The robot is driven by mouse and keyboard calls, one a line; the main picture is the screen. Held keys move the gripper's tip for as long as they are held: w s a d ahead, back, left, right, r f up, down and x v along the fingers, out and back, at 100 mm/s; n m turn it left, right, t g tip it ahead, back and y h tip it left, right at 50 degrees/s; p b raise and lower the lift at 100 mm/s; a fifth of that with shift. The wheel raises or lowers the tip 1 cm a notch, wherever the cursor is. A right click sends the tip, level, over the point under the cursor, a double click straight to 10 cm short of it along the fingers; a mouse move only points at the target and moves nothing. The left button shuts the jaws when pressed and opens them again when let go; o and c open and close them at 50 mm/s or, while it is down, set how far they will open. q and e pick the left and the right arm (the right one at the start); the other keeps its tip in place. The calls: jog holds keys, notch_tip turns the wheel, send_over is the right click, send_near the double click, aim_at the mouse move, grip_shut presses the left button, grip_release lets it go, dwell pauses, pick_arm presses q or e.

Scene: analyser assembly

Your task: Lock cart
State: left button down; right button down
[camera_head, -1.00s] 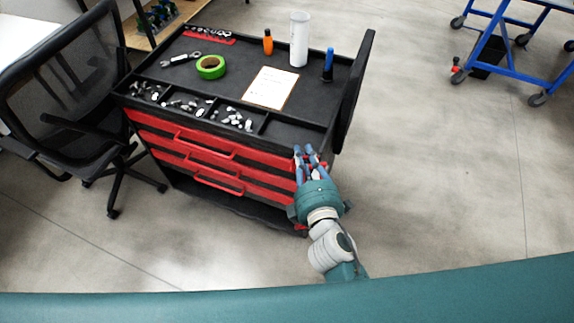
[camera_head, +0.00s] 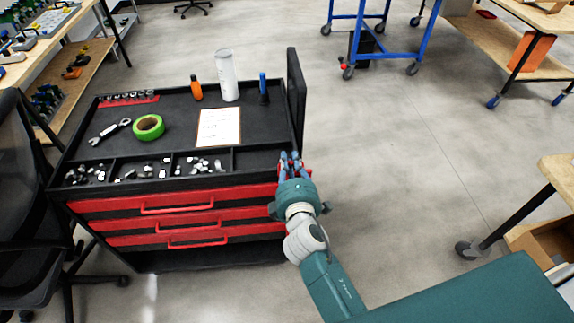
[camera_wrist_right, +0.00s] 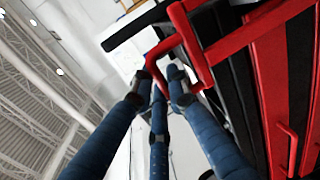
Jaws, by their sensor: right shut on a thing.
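The black tool cart (camera_head: 258,160) with red drawers (camera_head: 165,207) stands left of centre in the head view. My right gripper (camera_head: 290,162) is at its front right corner, beside the right end of the top. In the right wrist view, its blue fingers (camera_wrist_right: 162,82) close around the lower part of a red bar-shaped handle (camera_wrist_right: 197,62) on the cart. The fingers partly hide the grip point. The cart's wheels and any lock on them cannot be made out. My left gripper is not in view.
On the cart top are green tape (camera_head: 148,127), a wrench (camera_head: 109,131), an orange bottle (camera_head: 196,90), a white cylinder (camera_head: 227,76) and a paper sheet (camera_head: 219,127). A black chair (camera_head: 22,215) stands close left. A blue trolley (camera_head: 361,40) is behind. Open floor lies right of the cart.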

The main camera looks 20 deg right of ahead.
jog(key=shift+f, duration=0.15)
jog(key=c, duration=1.7)
grip_release()
jog(key=v, duration=0.7)
jog(key=shift+s+a, duration=0.1)
jog(key=shift+s, duration=0.1)
jog(key=s+a+f+m+g+y, duration=0.15)
jog(key=s+f, duration=0.35)
jog(key=f, duration=0.6)
jog(key=s+f+m+g+y, duration=0.1)
jog(key=s+f+m+g, duration=0.2)
jog(key=f, duration=0.9)
jog(key=s+a+f+g+y, duration=0.1)
jog(key=s+f+g, duration=0.2)
jog(key=s+f, duration=0.55)
jog(key=s+d+f+m+g, duration=0.2)
jog(key=s+d+f+m, duration=0.1)
jog(key=s+f, duration=0.4)
jog(key=s+d+f+m+g, duration=0.2)
jog(key=s+f, duration=0.5)
jog(key=s, duration=0.4)
jog(key=s+d+f+m+g, duration=0.3)
jog(key=s+d+f+m, duration=0.1)
jog(key=s+f, duration=0.3)
jog(key=shift+s+d+h, duration=0.2)
jog(key=shift+s+d, duration=0.15)
jog(key=shift+s, duration=0.25)
jog(key=shift+s+d+h, duration=0.15)
jog(key=shift+s+d, duration=0.15)
jog(key=shift+s, duration=0.3)
